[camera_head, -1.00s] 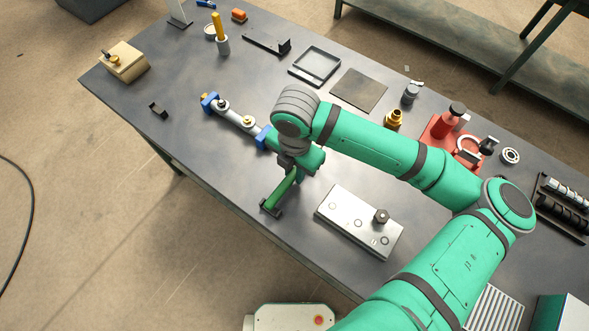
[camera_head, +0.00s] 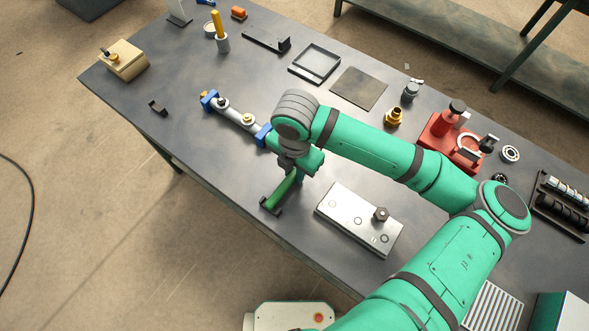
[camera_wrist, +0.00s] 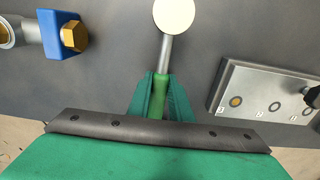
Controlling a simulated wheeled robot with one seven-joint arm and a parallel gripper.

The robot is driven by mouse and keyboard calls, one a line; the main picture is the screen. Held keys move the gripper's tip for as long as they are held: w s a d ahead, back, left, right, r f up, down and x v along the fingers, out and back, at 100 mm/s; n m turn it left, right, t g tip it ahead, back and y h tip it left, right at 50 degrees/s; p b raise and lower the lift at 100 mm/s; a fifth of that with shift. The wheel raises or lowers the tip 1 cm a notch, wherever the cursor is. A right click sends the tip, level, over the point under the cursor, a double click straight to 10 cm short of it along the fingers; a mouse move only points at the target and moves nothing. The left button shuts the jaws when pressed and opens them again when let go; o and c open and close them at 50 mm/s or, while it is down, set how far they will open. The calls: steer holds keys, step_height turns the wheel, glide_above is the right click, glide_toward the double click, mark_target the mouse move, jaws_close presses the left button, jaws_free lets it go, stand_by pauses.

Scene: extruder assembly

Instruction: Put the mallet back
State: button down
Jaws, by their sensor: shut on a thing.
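The mallet has a pale round head (camera_wrist: 174,15), a grey shaft and a green handle (camera_wrist: 162,84) in the wrist view. My gripper (camera_wrist: 165,98) is shut on the green handle, with a finger on each side. In the head view, the green handle (camera_head: 282,190) slants down from beneath my wrist, and the mallet head is hidden by my arm. A small black rest (camera_head: 270,207) is at the handle's lower end near the table's front edge. I cannot tell whether the handle touches it.
A grey pipe with blue clamps (camera_head: 237,117) lies left of my gripper. A silver plate (camera_head: 350,225) with a dark knob is to its right. A red fixture (camera_head: 437,131) and black trays stand farther back. The table's left front area is mostly clear.

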steer(key=shift+f, duration=0.2)
steer(key=c, duration=1.5)
jaws_free()
steer(key=shift+c, duration=0.2)
step_height(320, 180, up, 10)
steer(key=shift+a+f, duration=0.1)
steer(key=shift+f, duration=0.1)
steer(key=shift+r, duration=0.6)
steer(key=shift+d, duration=0.2)
